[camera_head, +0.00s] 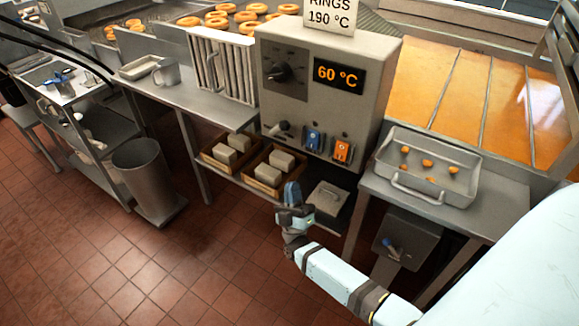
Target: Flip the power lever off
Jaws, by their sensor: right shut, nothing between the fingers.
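A grey control box (318,110) stands at the centre, with a dark dial (283,72) and an orange 60 °C display (339,75). Along its lower front are a small dark lever (283,130), a blue switch (313,139) and an orange switch (342,150). I cannot read a label that says which is the power lever. My left gripper is out of view.
A sign (330,13) reading RINGS 190 °C tops the control box. Crates with pale blocks (265,187) sit on the shelf below. A bin (150,180) stands left; the tiled floor in front is clear.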

